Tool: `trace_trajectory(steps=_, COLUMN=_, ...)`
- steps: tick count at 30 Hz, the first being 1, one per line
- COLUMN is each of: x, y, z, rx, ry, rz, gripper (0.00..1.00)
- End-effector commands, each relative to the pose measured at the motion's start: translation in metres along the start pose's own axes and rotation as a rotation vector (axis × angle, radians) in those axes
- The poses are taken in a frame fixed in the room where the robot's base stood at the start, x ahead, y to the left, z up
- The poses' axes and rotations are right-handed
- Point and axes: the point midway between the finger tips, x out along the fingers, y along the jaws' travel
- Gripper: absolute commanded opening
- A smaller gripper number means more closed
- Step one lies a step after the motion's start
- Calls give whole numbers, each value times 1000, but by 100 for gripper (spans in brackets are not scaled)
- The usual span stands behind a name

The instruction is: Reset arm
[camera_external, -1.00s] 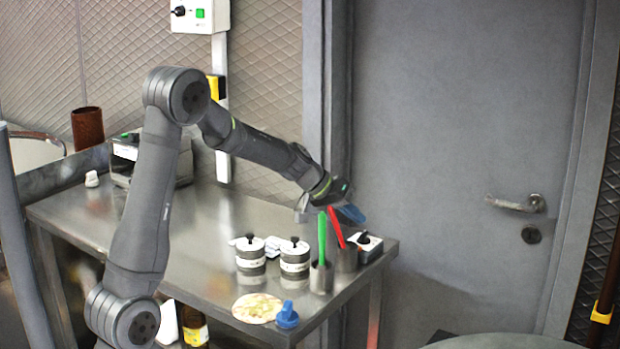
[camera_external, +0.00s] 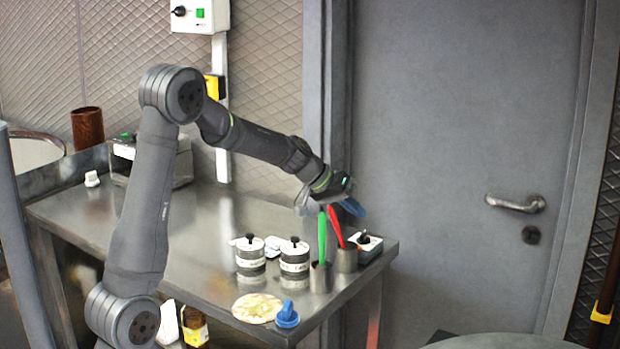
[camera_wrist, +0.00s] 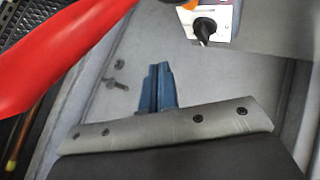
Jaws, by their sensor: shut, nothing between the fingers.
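My gripper (camera_external: 352,206) is at the right end of the steel table, just above and behind the red and green handled tools. In the wrist view its blue fingers (camera_wrist: 160,87) are together with nothing between them. The red tool (camera_external: 336,227) and the green tool (camera_external: 322,237) stand upright in metal cups. The red one also crosses the upper left of the wrist view (camera_wrist: 60,55), close to the camera. I cannot tell from the pictures whether my gripper touches either tool.
Two labelled canisters (camera_external: 294,259), a flatbread (camera_external: 257,308) and a blue item (camera_external: 287,315) are on the steel table (camera_external: 200,245). A small box with a black knob (camera_external: 368,244) sits at the right edge. A grey door (camera_external: 450,120) stands behind.

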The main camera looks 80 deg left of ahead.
Motion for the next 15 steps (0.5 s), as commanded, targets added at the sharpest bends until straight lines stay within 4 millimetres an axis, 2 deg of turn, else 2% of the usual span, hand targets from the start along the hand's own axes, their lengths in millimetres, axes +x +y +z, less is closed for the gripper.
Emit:
trace_trajectory(steps=5, x=26, y=-19, z=20, rx=-5, ry=-4, rz=-1, gripper=0)
trace_trajectory(steps=8, x=8, y=-6, z=6, rx=4, ry=5, rz=1, gripper=0)
trace_trajectory(steps=12, x=26, y=-19, z=19, rx=-2, ry=-1, rz=-1, gripper=0)
trace_trajectory(steps=15, x=7, y=-5, z=4, rx=4, ry=5, rz=1, gripper=0)
